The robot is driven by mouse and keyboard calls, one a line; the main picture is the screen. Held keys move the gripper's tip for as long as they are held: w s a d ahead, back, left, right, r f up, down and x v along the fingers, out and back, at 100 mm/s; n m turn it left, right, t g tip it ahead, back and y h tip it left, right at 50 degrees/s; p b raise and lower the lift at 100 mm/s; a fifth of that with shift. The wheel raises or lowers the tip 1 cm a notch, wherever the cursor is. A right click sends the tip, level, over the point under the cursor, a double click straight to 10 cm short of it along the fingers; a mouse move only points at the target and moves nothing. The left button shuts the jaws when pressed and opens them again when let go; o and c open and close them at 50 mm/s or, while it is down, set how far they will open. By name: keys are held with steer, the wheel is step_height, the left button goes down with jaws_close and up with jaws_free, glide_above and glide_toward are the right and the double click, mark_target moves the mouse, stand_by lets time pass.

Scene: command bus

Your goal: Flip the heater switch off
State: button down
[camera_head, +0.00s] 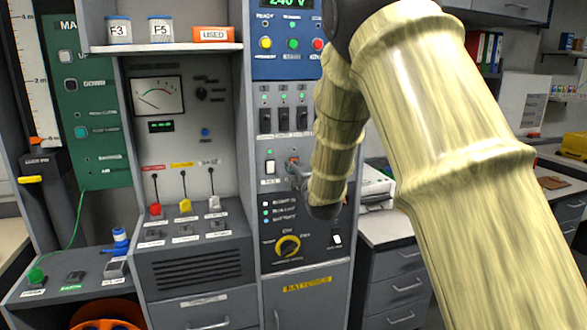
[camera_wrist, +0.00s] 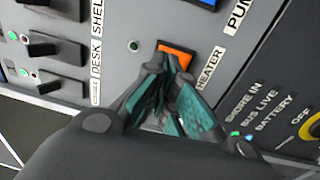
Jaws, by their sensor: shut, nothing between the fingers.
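The heater switch (camera_wrist: 175,56) is an orange rocker in a dark frame on the grey panel, beside a white HEATER label (camera_wrist: 208,68) in the wrist view. My gripper (camera_wrist: 172,74) is shut and empty, with its teal-padded fingertips right at the lower edge of the switch. The fingers cover part of the rocker, so I cannot tell whether they touch it or which way it is tilted. In the head view my gripper (camera_head: 298,176) is at the panel, just below the small orange-red heater switch (camera_head: 292,161), which is partly hidden.
Black breaker switches (camera_head: 284,119) with green lights sit above. A white switch (camera_head: 270,166) is just left of the heater switch. Below are status lights and a yellow rotary knob (camera_head: 288,246). Red, yellow and white levers (camera_head: 184,206) stand on the console at left.

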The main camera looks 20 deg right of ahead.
steer(key=s+r+b, duration=0.1)
steer(key=s+b, duration=0.1)
steer(key=s, duration=1)
steer(key=shift+s+r, duration=0.15)
steer(key=shift+r, duration=0.25)
steer(key=shift+a, duration=0.1)
steer(key=s+f+m+g+p, duration=0.1)
steer(key=s+f+m+g, duration=0.25)
steer(key=f, duration=0.95)
steer(key=s+a+f+m+g, duration=0.15)
steer(key=s+f, duration=0.35)
steer(key=f, duration=0.7)
steer(key=s+f+m+g+p, duration=0.1)
steer(key=s+f+m+g, duration=0.35)
steer(key=f, duration=0.85)
steer(key=s+a+f+m+g+p, duration=0.15)
steer(key=s+f+m+g, duration=0.25)
steer(key=s+f, duration=1.25)
steer(key=s+a+f+m+g, duration=0.1)
steer(key=s+f+m+g, duration=0.1)
steer(key=s, duration=0.8)
steer(key=s+a+f+m+g, duration=0.2)
steer(key=s+f+m+g, duration=0.1)
steer(key=s, duration=0.8)
